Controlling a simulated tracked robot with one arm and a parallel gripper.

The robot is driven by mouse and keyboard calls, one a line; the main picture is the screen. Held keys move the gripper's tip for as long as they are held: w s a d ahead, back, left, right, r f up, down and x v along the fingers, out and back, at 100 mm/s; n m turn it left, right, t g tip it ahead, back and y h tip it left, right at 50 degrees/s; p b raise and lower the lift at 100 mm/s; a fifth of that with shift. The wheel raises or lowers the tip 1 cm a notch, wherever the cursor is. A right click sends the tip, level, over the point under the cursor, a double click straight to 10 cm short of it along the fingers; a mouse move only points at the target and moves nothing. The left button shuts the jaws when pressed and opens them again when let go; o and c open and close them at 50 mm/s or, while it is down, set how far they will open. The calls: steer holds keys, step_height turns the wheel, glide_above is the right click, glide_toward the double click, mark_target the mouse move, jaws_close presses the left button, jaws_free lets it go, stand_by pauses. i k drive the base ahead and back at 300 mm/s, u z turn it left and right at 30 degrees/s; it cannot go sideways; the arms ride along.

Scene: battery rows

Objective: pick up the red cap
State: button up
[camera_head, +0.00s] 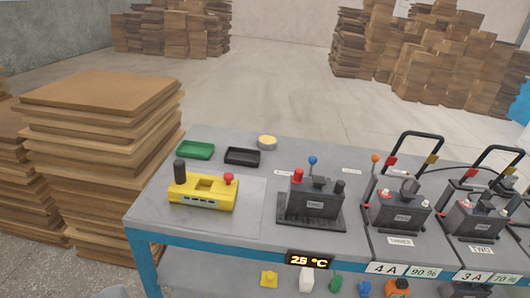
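A red cap (297,175) sits upright on the left terminal of the dark battery (315,200) near the middle of the table. A black cap (338,187) is on that battery's right side. A blue-topped stick (312,161) rises behind it. A smaller red knob (228,177) stands on the yellow device (203,193) to the left; I cannot tell whether it is a cap. My gripper is not in view.
Green (195,150) and black trays (242,157) and a yellow-topped round tin (267,142) lie at the table's back left. Two batteries with tall handles (400,212) (480,216) stand right. Stacked boards (95,150) stand left. Small items sit on a lower shelf (220,284).

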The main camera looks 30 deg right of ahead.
mark_target(299, 173)
steer(key=z, duration=0.4)
steer(key=i, duration=1.25)
steer(key=z, duration=0.7)
